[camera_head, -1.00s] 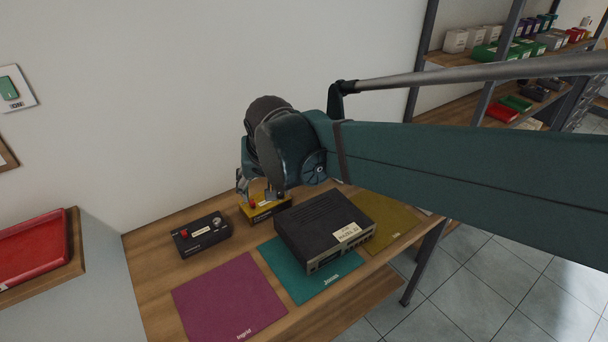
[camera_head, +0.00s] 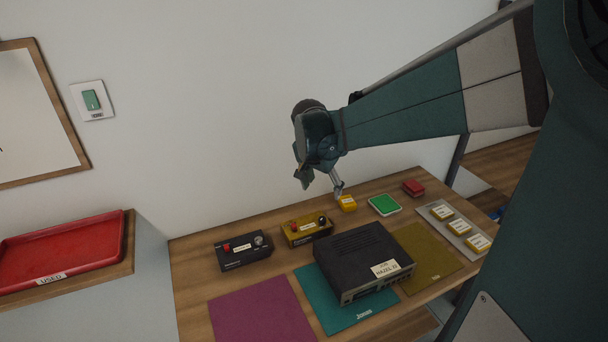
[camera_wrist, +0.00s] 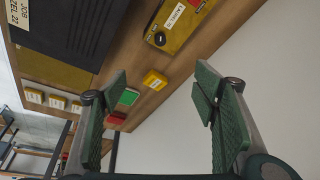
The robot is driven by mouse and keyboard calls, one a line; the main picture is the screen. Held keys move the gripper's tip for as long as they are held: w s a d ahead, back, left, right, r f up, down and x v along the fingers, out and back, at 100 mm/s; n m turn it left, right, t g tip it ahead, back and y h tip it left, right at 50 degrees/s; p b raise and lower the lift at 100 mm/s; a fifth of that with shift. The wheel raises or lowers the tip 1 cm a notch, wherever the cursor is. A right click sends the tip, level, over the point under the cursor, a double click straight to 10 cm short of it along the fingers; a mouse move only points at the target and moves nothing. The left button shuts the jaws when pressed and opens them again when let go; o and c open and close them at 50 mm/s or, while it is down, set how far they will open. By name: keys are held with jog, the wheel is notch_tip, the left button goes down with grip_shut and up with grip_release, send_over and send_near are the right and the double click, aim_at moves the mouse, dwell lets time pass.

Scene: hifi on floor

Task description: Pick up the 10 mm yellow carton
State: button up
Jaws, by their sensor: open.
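One yellow carton (camera_head: 347,203) with a pale label stands alone on the wooden table, and it shows in the wrist view (camera_wrist: 155,79) between my fingers but farther off. Three more yellow cartons (camera_head: 441,212), (camera_head: 458,226), (camera_head: 477,243) stand in a row on a pale tray (camera_head: 468,246) at the right. Their label print is too small to read, so I cannot tell which is 10 mm. My gripper (camera_head: 322,184) is open and empty above the table's back, just left of the lone carton; its spread fingers fill the wrist view (camera_wrist: 160,80).
A green box (camera_head: 384,204) and a red box (camera_head: 413,187) stand right of the lone carton. A yellow device (camera_head: 306,229), a black device (camera_head: 243,251) and a large black hi-fi unit (camera_head: 362,260) stand nearer. Coloured mats lie in front. The wall is close behind.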

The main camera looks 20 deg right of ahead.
jog(key=w+d+f+m+g+p, duration=0.2)
jog(key=w+d+f+m, duration=0.25)
jog(key=w+d, duration=0.25)
jog(key=m+g+h+p, duration=0.1)
jog(key=m, duration=0.2)
send_near(347, 201)
jog(key=f, duration=0.1)
jog(key=shift+w, duration=0.15)
jog(key=shift+f, duration=0.15)
jog(key=shift+x, duration=1.2)
jog(key=shift+d, duration=0.1)
jog(key=shift+p+x, duration=0.35)
jog(key=shift+x, duration=2.25)
jog(key=shift+d, duration=0.2)
jog(key=c, duration=1)
